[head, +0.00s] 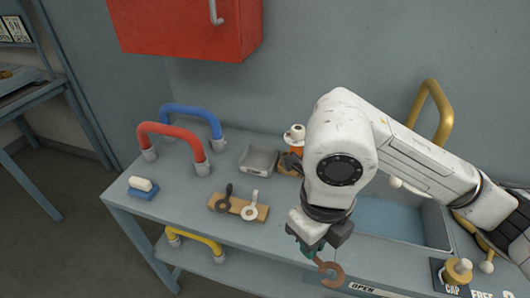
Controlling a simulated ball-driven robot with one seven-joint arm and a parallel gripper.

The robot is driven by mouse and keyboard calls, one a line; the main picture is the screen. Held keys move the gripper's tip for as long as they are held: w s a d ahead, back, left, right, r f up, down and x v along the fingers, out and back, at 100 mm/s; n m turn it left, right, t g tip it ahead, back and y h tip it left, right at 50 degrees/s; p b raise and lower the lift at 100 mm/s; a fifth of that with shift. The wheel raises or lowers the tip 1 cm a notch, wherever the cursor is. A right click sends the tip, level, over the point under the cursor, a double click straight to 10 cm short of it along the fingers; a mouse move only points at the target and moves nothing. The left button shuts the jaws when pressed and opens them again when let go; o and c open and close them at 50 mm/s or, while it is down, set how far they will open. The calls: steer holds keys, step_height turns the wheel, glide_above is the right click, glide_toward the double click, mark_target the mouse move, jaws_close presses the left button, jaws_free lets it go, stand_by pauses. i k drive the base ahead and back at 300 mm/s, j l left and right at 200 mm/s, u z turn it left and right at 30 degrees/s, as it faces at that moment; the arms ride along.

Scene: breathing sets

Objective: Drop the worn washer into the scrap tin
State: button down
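My gripper (312,250) hangs at the front edge of the bench, pointing down. It appears shut on the narrow tab of a brown washer (338,274), which looks worn and hangs below the fingers as a ring, seemingly with a gap on its left. The fingertips are small and partly hidden by my wrist. A grey open metal tin (258,160), likely the scrap tin, stands farther back to the left, apart from my gripper. Its visible inside looks empty.
A wooden board (238,207) with a dark and a pale tabbed ring lies left of my gripper. Red (172,129) and blue (190,109) handles rise at the left, by a sponge-like block (142,190). A sink-like basin (391,218) lies behind my arm.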

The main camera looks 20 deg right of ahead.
mark_target(264, 163)
steer(key=i+l, duration=0.1)
steer(key=i+j, duration=0.3)
steer(key=j, duration=0.15)
steer(key=i+j, duration=0.3)
steer(key=j, duration=0.15)
steer(key=i+j+z, duration=0.1)
steer(key=i+j, duration=0.2)
steer(key=j, duration=0.1)
